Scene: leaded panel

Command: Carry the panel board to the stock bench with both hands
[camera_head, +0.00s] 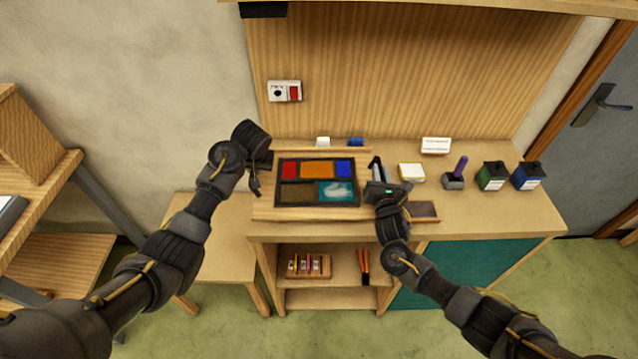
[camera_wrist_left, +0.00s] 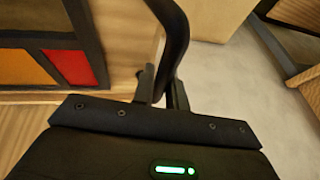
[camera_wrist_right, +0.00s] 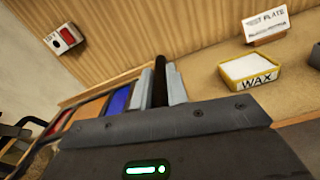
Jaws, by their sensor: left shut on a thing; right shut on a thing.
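The panel board (camera_head: 310,213) is light wood and carries a leaded panel (camera_head: 319,169) with red, orange, blue, brown and teal panes in dark leading. It is at the left end of the long bench (camera_head: 480,222); whether it rests or hangs just above is unclear. My left gripper (camera_head: 256,180) is shut on a black handle at the board's left end, seen closely in the left wrist view (camera_wrist_left: 162,88). My right gripper (camera_head: 378,174) is shut on a dark handle at the right end, also in the right wrist view (camera_wrist_right: 161,88).
A lower wooden table (camera_head: 220,220) stands left of the bench, and a shelf unit (camera_head: 60,180) farther left. On the bench right of my right gripper are a wax tin (camera_head: 411,172), a sign card (camera_head: 435,145), a purple-handled tool (camera_head: 456,174) and ink-like bottles (camera_head: 492,176).

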